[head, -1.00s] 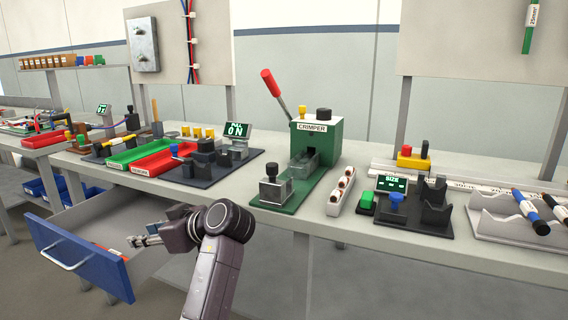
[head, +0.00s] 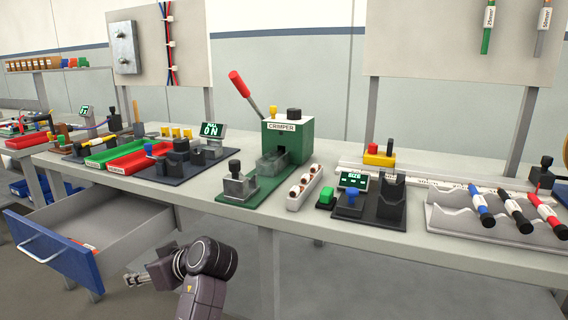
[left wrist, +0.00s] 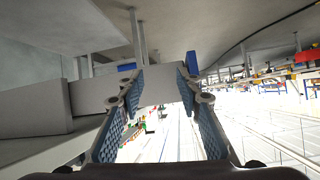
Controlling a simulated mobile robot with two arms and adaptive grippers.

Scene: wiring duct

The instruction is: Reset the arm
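My left gripper (head: 132,280) is in front of the bench, low and to the right of the open drawer's blue front (head: 58,252). In the left wrist view my left gripper (left wrist: 155,105) has its two blue-padded fingers spread wide with nothing between them. The grey drawer body lies beyond the fingers in that view. My left arm is bent, with its dark joint (head: 213,258) below the bench edge. My right gripper is in neither view.
The drawer stands pulled out from the bench (head: 240,212), with something red partly visible inside. On the bench are a green crimper (head: 288,142), red tray (head: 140,158), size station (head: 375,200) and a rack (head: 490,228) of marker-like tools. The floor before the bench looks clear.

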